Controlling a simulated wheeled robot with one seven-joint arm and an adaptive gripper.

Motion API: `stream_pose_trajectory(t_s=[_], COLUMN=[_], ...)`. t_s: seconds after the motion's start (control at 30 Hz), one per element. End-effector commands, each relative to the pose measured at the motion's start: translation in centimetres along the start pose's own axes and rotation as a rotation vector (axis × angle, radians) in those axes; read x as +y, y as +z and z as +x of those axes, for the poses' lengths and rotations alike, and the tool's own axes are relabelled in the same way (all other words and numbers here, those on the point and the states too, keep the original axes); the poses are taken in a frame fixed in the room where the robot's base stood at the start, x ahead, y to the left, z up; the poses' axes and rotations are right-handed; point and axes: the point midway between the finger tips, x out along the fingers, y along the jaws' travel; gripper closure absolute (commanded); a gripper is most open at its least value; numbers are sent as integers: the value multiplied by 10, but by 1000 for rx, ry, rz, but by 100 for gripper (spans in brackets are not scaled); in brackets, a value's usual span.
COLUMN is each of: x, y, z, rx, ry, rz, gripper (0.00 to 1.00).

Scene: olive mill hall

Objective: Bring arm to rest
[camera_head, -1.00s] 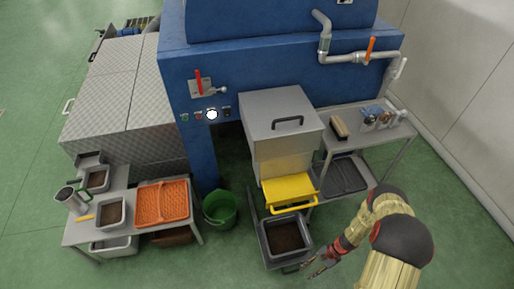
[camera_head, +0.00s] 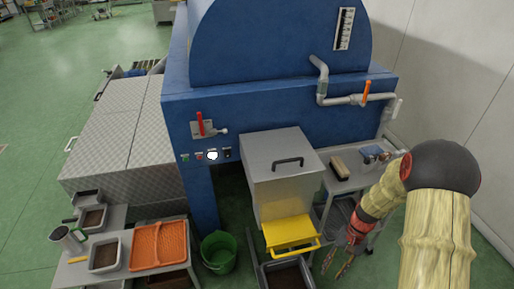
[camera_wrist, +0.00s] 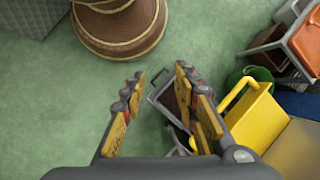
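My arm reaches in from the right of the head view, bent at the elbow. My gripper (camera_head: 340,259) points down in front of the small grey side table, right of the yellow tray. In the wrist view my gripper (camera_wrist: 160,72) has its two fingers spread apart with nothing held between them. A dark-filled bin on the floor shows below and beyond the right finger, apart from it.
The yellow tray (camera_head: 290,234) juts out under the grey hopper (camera_head: 282,178) of the blue machine (camera_head: 275,95). The dark-filled bin (camera_head: 286,277) and green bucket (camera_head: 218,252) stand below. The side table (camera_head: 345,180) is close to my arm. Green floor is free at right.

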Motion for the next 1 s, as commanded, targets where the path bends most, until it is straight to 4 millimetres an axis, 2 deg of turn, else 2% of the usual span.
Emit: stream_pose_trajectory(t_s=[0.03, 0.1, 0.4, 0.7, 1.0], x=[-3, -6, -13, -16, -17], y=[9, 22, 82, 143, 198], z=[-17, -36, -106, -159, -198], rx=[21, 45, 155, 289, 451], ry=[11, 25, 87, 137, 166], rz=[-22, -50, -164, -272, -374], gripper=[70, 70, 70, 70, 70])
